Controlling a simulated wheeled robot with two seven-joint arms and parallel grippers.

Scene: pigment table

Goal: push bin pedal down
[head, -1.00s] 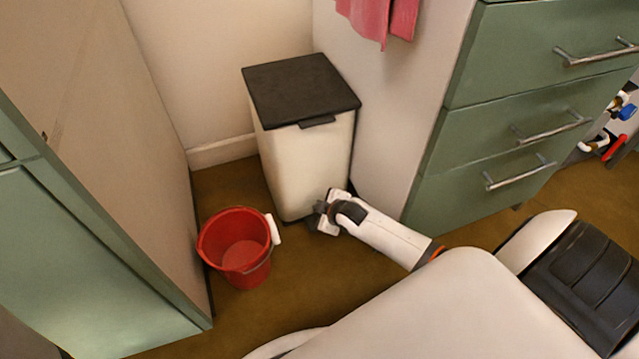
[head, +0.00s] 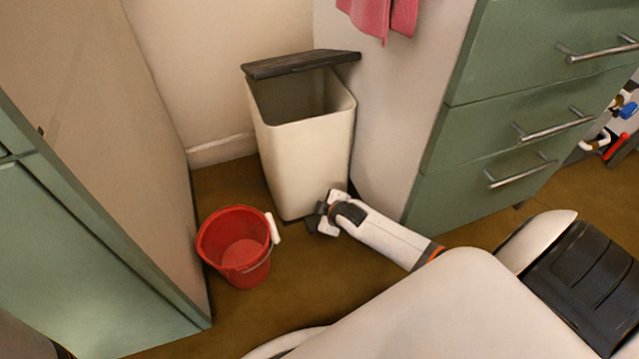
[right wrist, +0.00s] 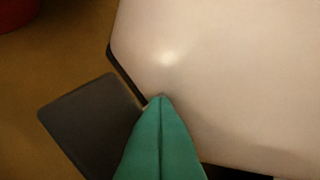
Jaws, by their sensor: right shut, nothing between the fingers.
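The white bin (head: 300,160) stands in the corner against the wall. Its dark lid (head: 300,64) is raised, and the inside shows open from above. My right gripper (head: 318,213) is low at the bin's front foot, near the floor. In the right wrist view its green fingers (right wrist: 160,105) are shut together with nothing between them. They lie over the dark pedal (right wrist: 95,120), which sticks out from the base of the bin (right wrist: 220,70). The fingers hide part of the pedal. In the head view the gripper covers the pedal. My left gripper is not in view.
A red bucket (head: 235,240) with a white handle grip stands on the floor left of the bin. A green drawer cabinet (head: 500,140) is on the right, with a pink cloth (head: 385,15) above. Another cabinet (head: 90,260) is on the left. Brown floor lies between them.

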